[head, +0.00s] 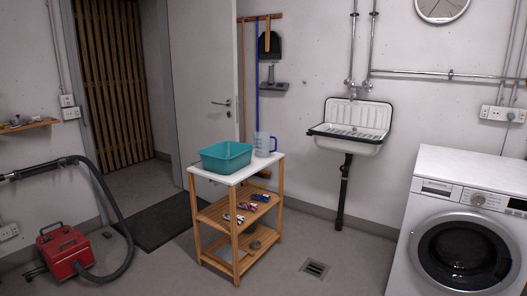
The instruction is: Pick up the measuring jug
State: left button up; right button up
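The measuring jug (262,145) is clear with a blue handle on its right side. It stands upright on the white top (238,178) of a small wooden shelf cart, at the back right corner. A teal basin (226,158) sits on the same top, just left of and in front of the jug, and may hide part of its lower left side. Neither of my grippers shows in the head view.
A washing machine (463,235) stands at the right. A wall sink (350,125) hangs behind and right of the cart (236,240). A red vacuum cleaner (66,250) with a black hose lies at the left. The floor between cart and washing machine is clear, with a drain (315,268).

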aim_at(262, 140)
jog(key=u, duration=0.35)
jog(key=i, duration=0.8)
jog(key=u, duration=0.8)
jog(key=i, duration=2.5)
jog(key=z, duration=0.3)
